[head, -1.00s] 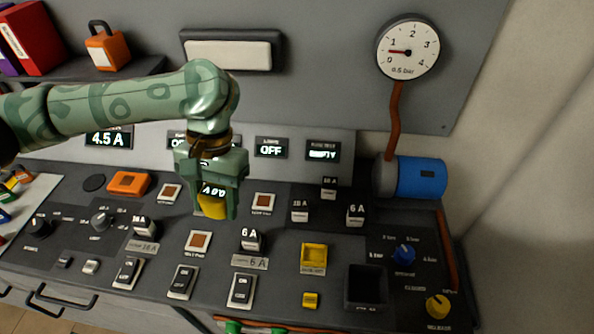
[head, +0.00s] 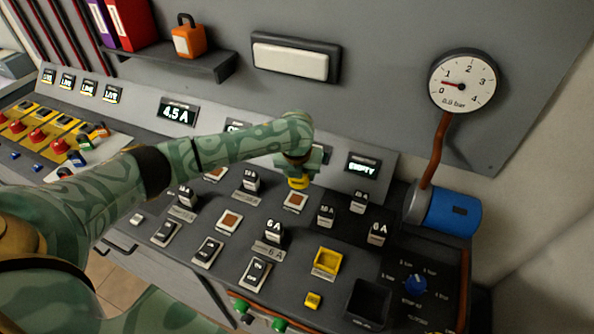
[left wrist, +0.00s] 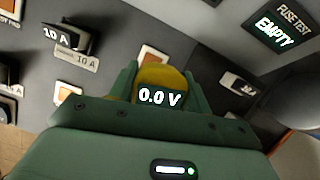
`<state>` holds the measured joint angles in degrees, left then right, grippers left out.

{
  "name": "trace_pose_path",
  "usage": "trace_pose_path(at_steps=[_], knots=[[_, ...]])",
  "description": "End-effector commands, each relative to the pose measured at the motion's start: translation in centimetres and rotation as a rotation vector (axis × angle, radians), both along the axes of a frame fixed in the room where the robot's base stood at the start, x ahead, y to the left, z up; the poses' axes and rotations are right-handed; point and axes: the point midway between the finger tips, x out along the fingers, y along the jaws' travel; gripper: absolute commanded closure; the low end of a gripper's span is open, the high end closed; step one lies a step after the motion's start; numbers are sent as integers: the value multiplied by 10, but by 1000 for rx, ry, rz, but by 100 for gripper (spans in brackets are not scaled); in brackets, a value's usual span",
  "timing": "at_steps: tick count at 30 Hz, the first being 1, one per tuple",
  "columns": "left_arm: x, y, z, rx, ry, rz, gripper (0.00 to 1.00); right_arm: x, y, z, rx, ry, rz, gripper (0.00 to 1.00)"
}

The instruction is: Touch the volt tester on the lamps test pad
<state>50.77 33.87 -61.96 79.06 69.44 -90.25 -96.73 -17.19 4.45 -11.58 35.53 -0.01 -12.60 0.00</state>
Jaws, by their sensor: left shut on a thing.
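My left gripper (head: 301,165) is shut on the yellow volt tester (head: 298,183). In the left wrist view the tester (left wrist: 163,78) sits between the green fingers (left wrist: 163,90) and its display reads 0.0 V. A square orange-brown test pad with a pale frame (head: 295,201) lies just below the tester in the head view. It also shows behind the tester in the left wrist view (left wrist: 153,58). I cannot tell whether they touch. Other such pads (head: 229,221) (head: 215,173) lie to the left. The pad labels are too small to read. My right gripper is not in view.
Upright breakers marked 10 A (head: 250,179) and 6 A (head: 274,232) flank the pad. More fuses (head: 326,215) stand to its right. A yellow socket (head: 326,262) and a dark bin (head: 368,303) are nearer. The EMPTY display (head: 363,165) is behind.

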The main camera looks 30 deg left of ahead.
Motion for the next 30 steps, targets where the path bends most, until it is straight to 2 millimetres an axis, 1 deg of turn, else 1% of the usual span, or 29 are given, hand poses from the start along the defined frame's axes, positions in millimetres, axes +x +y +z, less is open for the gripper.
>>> trace_pose_path(at_steps=[3,7,11,21,24,30], knots=[[2,7,-6,0,0,-111,70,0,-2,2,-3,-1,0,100],[3,9,-12,1,0,-168,70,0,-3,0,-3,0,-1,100],[3,9,-20,2,0,-177,70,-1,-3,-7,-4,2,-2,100],[3,9,-58,3,2,-176,70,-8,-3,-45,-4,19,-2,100],[3,9,-66,4,1,-176,70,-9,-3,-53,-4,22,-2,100],[6,9,-69,7,-20,-177,70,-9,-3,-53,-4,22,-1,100]])
